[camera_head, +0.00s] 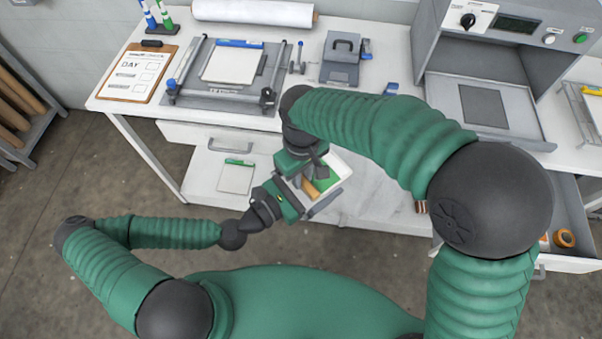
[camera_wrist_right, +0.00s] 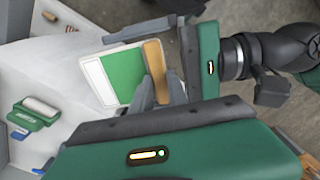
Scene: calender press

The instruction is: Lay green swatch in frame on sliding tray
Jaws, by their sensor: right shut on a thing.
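A green-and-white swatch piece with a tan strip along one edge (camera_wrist_right: 121,75) is held above the floor; part of its green face shows in the head view (camera_head: 330,174). My right gripper (camera_head: 309,180) is shut on it near the tan strip (camera_wrist_right: 155,68). My left gripper (camera_head: 303,202) is beside it from the left, its jaws seemingly spread around the tan edge; one finger (camera_wrist_right: 139,30) stands clear of the swatch, the other is mostly hidden. A grey frame with side rails (camera_head: 180,97) lies on the bench at the left. A blue-edged white sheet (camera_head: 230,66) lies in it.
A clipboard (camera_head: 141,72) is left of the frame and a white roll (camera_head: 253,12) behind. A grey handled block (camera_head: 341,60) stands to the right. The press (camera_head: 480,70) is at the right. A green-edged white card (camera_head: 236,178) lies lower, below the bench front.

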